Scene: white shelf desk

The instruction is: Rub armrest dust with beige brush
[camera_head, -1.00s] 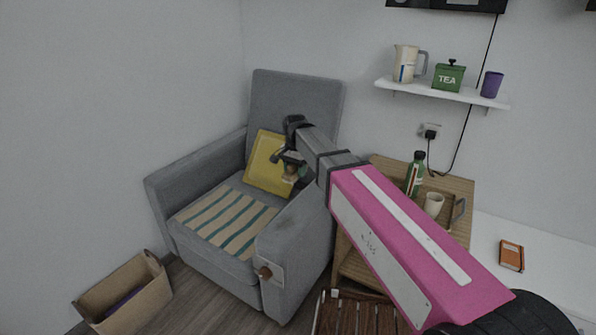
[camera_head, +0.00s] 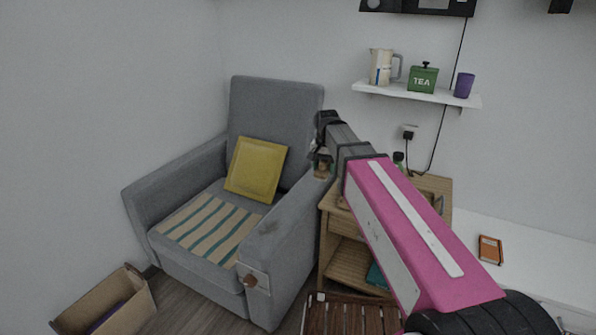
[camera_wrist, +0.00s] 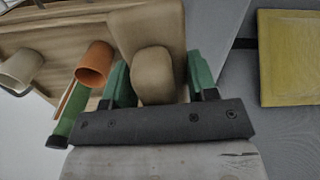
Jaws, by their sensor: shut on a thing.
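My gripper (camera_head: 321,158) is shut on the beige brush (camera_wrist: 152,75). In the wrist view its rounded beige grip sits between the green fingers, with a wider beige part beyond it. In the head view the brush (camera_head: 323,168) is small and partly hidden by my gripper. It is raised near the back end of the grey armchair's right armrest (camera_head: 285,222), by the side table; I cannot tell whether it touches anything. A faint darker smudge, perhaps the dust (camera_head: 268,226), shows on the armrest top, nearer the front than my gripper.
A yellow cushion (camera_head: 256,170) leans on the chair seat. The wooden side table (camera_head: 340,225) stands right of the armrest. The wrist view shows an orange cup (camera_wrist: 94,63), a white cup (camera_wrist: 20,69) and a green bottle (camera_wrist: 68,128) close by. A cardboard box (camera_head: 128,312) is on the floor.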

